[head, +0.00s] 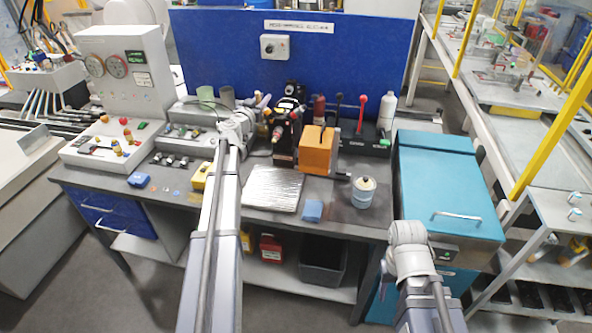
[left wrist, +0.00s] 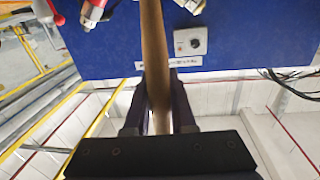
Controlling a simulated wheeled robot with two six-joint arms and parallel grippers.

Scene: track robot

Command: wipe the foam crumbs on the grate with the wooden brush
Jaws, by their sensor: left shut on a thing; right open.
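My left gripper (left wrist: 157,112) is shut on a wooden handle (left wrist: 154,45), seen in the left wrist view. I take it for the wooden brush; its bristles are not in sight. In the head view my left arm (head: 228,185) reaches over the bench, and its jaws cannot be made out among the items at the back. A silvery, textured square plate (head: 273,188) lies flat at the front middle of the bench and may be the grate. I cannot make out crumbs on it. My right arm (head: 410,262) is at the lower right, with its jaws out of sight.
An orange box (head: 318,150), a dark machine (head: 285,140) and a lidded tin (head: 363,192) stand behind and right of the plate. A grey console (head: 118,145) is left. A blue panel (head: 345,60) closes the back.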

